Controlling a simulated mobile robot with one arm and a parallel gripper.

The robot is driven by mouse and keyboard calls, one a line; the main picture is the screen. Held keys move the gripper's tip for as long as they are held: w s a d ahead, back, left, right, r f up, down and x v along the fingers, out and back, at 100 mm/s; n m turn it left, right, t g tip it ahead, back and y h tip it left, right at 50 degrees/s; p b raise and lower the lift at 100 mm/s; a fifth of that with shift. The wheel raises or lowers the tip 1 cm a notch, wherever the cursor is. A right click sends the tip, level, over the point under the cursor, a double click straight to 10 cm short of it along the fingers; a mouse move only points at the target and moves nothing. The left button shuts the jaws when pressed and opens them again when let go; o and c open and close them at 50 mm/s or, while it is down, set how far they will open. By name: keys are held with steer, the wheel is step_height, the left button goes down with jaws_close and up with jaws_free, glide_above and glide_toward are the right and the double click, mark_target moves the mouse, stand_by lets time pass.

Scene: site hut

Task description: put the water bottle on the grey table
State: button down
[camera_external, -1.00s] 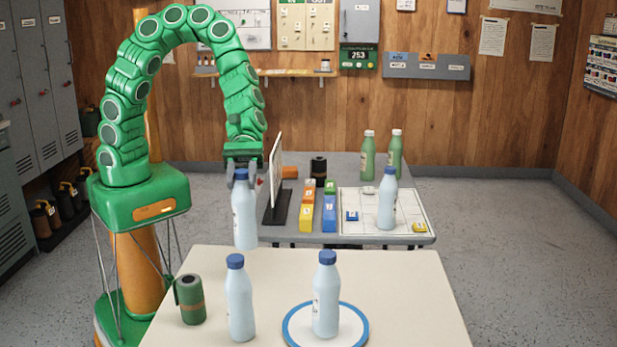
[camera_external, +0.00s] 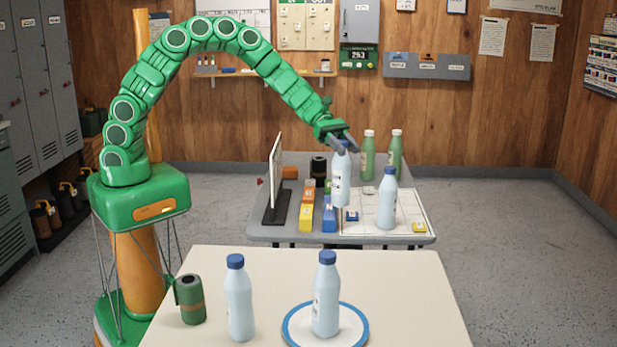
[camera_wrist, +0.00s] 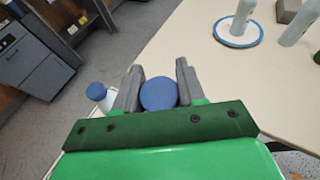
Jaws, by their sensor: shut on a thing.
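My gripper (camera_external: 343,146) is shut on a pale blue water bottle (camera_external: 341,182) with a blue cap, held near upright over the grey table (camera_external: 280,229). Whether its base touches the table is hard to tell. In the wrist view its round blue cap (camera_wrist: 158,94) is between my gripper's fingers (camera_wrist: 159,78). A like bottle (camera_external: 387,202) stands on the white gridded mat of the grey table; its cap (camera_wrist: 96,91) shows left of the fingers in the wrist view. Two more like bottles stand on the cream table, one alone (camera_external: 239,300) and one on a blue-rimmed plate (camera_external: 326,296).
The grey table also bears a white panel on a black stand (camera_external: 276,180), yellow (camera_external: 306,217) and blue (camera_external: 329,215) blocks, a dark can (camera_external: 318,168) and two green bottles (camera_external: 367,156) behind. A green canister (camera_external: 190,300) stands on the cream table (camera_external: 300,262).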

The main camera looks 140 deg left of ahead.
steer(key=s+a+n+y, duration=0.1)
steer(key=s+a, duration=0.3)
steer(key=a, duration=0.3)
steer(key=s+a+n+y, duration=0.15)
steer(key=s+a, duration=0.25)
steer(key=a, duration=0.4)
step_height(320, 180, down, 8)
steer(key=shift+d, duration=0.15)
steer(key=shift+w+f, duration=0.1)
steer(key=shift+f, duration=0.15)
steer(key=c, duration=0.7)
jaws_free()
steer(key=shift+o, duration=0.2)
steer(key=v, duration=1.2)
steer(key=shift+d, duration=0.1)
